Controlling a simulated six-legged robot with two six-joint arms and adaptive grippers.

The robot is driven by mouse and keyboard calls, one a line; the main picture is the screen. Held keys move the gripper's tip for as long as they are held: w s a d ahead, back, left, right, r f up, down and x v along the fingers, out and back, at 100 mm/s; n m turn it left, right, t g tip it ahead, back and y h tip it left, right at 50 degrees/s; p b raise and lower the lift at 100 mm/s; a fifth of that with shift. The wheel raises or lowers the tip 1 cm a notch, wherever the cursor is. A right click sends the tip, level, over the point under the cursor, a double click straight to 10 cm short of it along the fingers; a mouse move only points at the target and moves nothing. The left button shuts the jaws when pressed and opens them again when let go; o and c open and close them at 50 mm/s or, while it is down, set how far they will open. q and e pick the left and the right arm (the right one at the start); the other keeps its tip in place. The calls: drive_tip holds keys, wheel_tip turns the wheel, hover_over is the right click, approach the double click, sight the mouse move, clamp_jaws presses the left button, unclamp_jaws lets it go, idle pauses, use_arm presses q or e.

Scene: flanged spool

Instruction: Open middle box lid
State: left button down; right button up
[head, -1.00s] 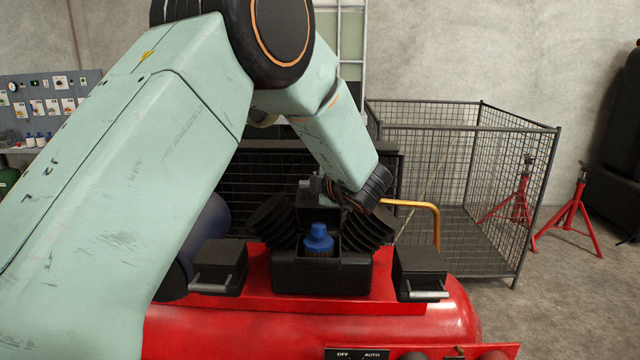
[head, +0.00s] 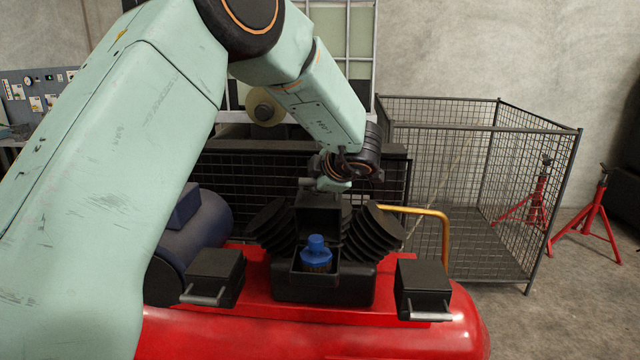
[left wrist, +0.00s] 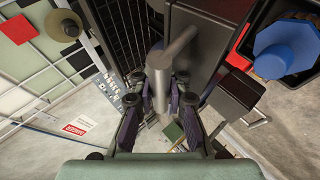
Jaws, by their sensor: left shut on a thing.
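The middle box (head: 350,288) is black and sits on the red tank between two smaller black boxes. Its lid (head: 318,217) stands raised at the back, so the box is open. My left gripper (head: 333,180) is at the lid's top edge. In the left wrist view, its fingers (left wrist: 160,108) are closed around the grey bar handle (left wrist: 160,78). My right gripper is not in view.
A left box (head: 218,272) and a right box (head: 424,284), both with shut lids and grey handles, flank the middle one on the red tank (head: 300,330). Black bellows (head: 374,234) and a yellow rail (head: 436,214) stand close by. A wire cage (head: 480,190) is behind right.

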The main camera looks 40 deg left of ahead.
use_arm(q)
drive_tip(key=shift+w+r, duration=0.15)
drive_tip(key=shift+r, duration=0.35)
drive_tip(key=c, duration=1.7)
unclamp_jaws()
drive_tip(key=o, duration=0.4)
drive_tip(key=shift+s+d, duration=0.15)
drive_tip(key=shift+s, duration=0.25)
drive_tip(key=shift+w+f, duration=0.1)
drive_tip(key=shift+f, duration=0.05)
drive_tip(key=v, duration=1.1)
drive_tip(key=shift+d+r, duration=0.25)
drive_tip(key=shift+r, duration=0.05)
drive_tip(key=shift+s+d+r, duration=0.1)
drive_tip(key=shift+s, duration=0.2)
drive_tip(key=shift+c, duration=0.2)
